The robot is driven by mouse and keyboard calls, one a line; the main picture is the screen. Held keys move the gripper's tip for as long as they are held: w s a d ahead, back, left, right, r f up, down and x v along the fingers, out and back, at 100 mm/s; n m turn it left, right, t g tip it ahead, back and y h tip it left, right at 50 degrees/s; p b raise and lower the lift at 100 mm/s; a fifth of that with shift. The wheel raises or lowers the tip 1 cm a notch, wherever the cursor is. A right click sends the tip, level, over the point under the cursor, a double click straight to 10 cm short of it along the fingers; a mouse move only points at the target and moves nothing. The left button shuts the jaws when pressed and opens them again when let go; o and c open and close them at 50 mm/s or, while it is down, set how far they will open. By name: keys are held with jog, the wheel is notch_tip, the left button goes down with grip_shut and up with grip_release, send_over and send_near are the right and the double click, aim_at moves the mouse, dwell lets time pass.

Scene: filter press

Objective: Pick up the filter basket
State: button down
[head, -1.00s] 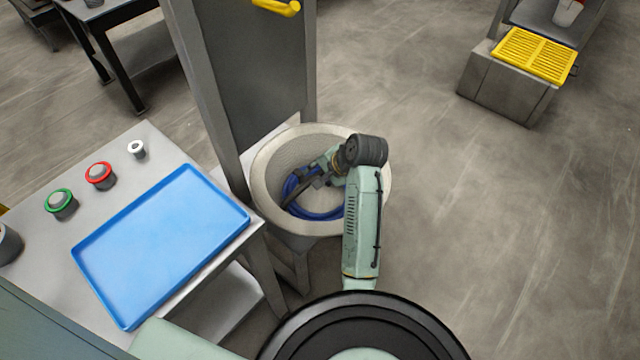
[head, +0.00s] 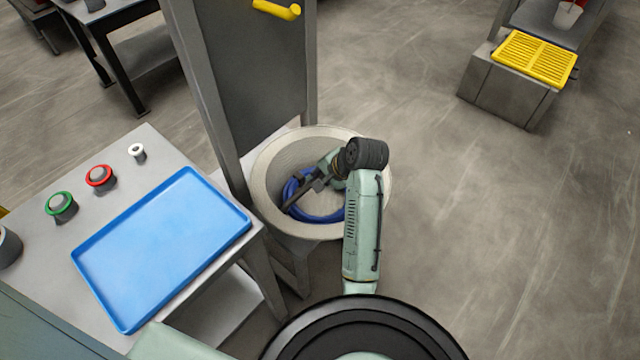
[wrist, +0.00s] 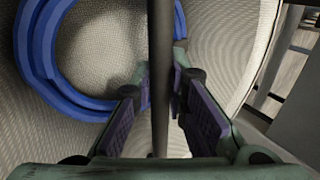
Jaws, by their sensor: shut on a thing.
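The filter basket (head: 300,208) shows as a blue round rim with a dark bar across it. It is inside a large pale round tub (head: 265,167). In the wrist view the blue rim (wrist: 45,60) lies left of and behind the fingers, partly hidden by them. My gripper (head: 318,183) reaches down into the tub. Its two fingers (wrist: 160,92) are shut on the dark upright bar (wrist: 160,40), one on each side. I cannot tell whether the basket is clear of the tub floor.
A grey frame (head: 250,75) with a yellow handle (head: 277,9) stands behind the tub. A yellow grate (head: 535,59) is at far right. Open floor lies right of the tub.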

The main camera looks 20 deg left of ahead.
jog(key=shift+r, duration=0.2)
jog(key=shift+r, duration=1.65)
jog(key=s+d+p, duration=0.1)
jog(key=s+d, duration=0.1)
jog(key=d, duration=0.3)
jog(key=s+d+p, duration=0.1)
jog(key=s+d, duration=0.1)
jog(key=d, duration=0.3)
jog(key=s+d+p, duration=0.1)
jog(key=s+d, duration=0.1)
jog(key=d, duration=0.4)
jog(key=shift+s+r, duration=0.1)
jog(key=shift+s, duration=0.3)
jog(key=shift+s+d+r+p, duration=0.1)
jog(key=shift+d+r+p, duration=0.1)
jog(key=shift+r+p, duration=0.3)
jog(key=r+p, duration=0.2)
jog(key=p, duration=0.1)
jog(key=shift+p, duration=0.3)
jog(key=shift+f, duration=0.15)
